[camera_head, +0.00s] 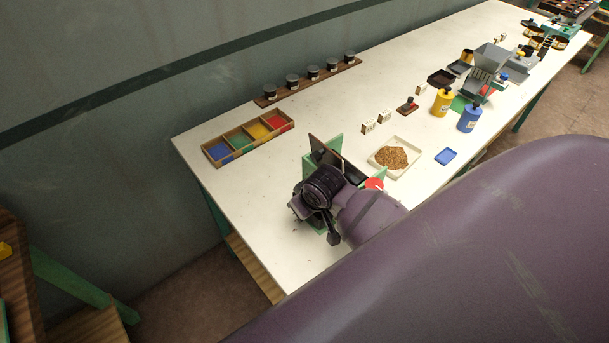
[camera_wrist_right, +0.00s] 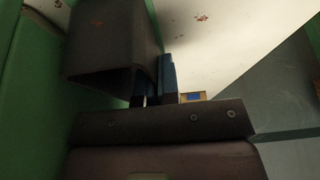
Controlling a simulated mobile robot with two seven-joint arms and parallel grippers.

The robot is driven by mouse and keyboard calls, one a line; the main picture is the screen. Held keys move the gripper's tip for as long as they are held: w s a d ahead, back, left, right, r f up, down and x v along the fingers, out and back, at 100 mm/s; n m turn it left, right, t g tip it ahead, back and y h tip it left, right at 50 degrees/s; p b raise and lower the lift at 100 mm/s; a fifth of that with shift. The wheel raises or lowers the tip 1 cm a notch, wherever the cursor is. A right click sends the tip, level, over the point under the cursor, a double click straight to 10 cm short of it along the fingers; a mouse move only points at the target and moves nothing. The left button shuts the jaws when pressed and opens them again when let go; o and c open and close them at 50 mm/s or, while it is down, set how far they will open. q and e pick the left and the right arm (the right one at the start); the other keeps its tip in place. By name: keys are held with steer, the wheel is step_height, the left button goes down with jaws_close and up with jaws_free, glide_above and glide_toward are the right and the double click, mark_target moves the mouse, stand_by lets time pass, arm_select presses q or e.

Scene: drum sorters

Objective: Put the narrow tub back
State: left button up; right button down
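In the head view my right gripper (camera_head: 322,182) is at a green stand (camera_head: 333,143) on the near part of the white table, its fingers hidden by the wrist. A dark panel-like piece (camera_head: 340,160) leans within the stand beside it. In the right wrist view a dark, narrow box-like tub (camera_wrist_right: 112,45) is tilted, with its open side towards the camera. The right fingers (camera_wrist_right: 154,92) are close together with the tub's wall between them; the contact is partly hidden. Green panels show beside the tub. My left gripper is not in view.
A tray of cream edges with brown grains (camera_head: 396,157) lies right of the stand. A four-colour box (camera_head: 248,138) and a rack of dark jars (camera_head: 310,78) stand behind it. The table's left end is clear.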

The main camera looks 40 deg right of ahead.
steer(key=shift+f, duration=0.15)
steer(key=c, duration=1.8)
jaws_free()
steer(key=shift+f, duration=0.1)
steer(key=o, duration=0.4)
steer(key=shift+o, duration=0.2)
steer(key=shift+v, duration=3.95)
steer(key=shift+a, duration=0.1)
